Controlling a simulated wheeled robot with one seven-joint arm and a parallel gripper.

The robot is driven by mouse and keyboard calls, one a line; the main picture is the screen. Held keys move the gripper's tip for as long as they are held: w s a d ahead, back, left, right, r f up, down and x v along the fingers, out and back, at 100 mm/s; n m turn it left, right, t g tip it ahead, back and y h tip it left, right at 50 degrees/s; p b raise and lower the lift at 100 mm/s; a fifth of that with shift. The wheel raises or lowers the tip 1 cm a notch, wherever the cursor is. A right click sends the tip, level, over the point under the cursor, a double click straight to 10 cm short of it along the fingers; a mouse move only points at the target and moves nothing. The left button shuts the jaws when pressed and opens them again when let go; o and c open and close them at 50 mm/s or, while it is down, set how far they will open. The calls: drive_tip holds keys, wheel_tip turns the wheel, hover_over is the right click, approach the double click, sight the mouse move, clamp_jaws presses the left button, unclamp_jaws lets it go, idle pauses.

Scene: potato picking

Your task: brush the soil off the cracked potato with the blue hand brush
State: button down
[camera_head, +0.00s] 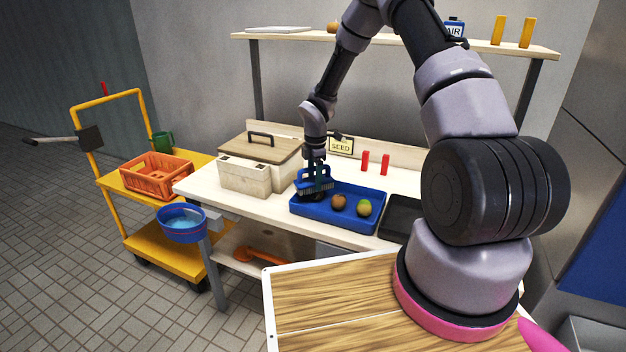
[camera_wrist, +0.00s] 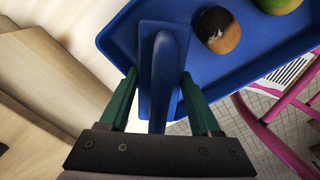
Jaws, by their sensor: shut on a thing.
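The blue hand brush (camera_head: 315,185) is held upright at the left end of the blue tray (camera_head: 372,225). My gripper (camera_head: 316,172) is shut on its handle; in the wrist view the brush (camera_wrist: 160,75) runs between the two green fingers. A brown potato (camera_head: 338,202) lies in the tray to the right of the brush, apart from it. In the wrist view this potato (camera_wrist: 218,30) has a dark patch and a small pale mark; I cannot tell soil from crack. A partly green potato (camera_head: 364,208) lies to its right. What is under the bristles is hidden.
A pale box with a brown lid (camera_head: 262,148) stands left of the tray. A dark tray (camera_head: 400,218) is on the right. A SEED sign (camera_head: 341,145) and red blocks (camera_head: 375,162) stand behind. A blue bucket (camera_head: 182,223) hangs at the table's left end.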

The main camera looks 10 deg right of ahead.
sight(304, 182)
drive_tip(key=shift+s+a+f, duration=0.1)
drive_tip(key=shift+s+a, duration=0.15)
drive_tip(key=shift+a, duration=0.7)
drive_tip(key=shift+s+a+f, duration=0.1)
drive_tip(key=shift+s+a, duration=0.1)
drive_tip(key=shift+a, duration=0.7)
drive_tip(key=shift+w+d, duration=0.2)
drive_tip(key=shift+d, duration=0.85)
drive_tip(key=shift+r, duration=0.1)
drive_tip(key=shift+r, duration=3.55)
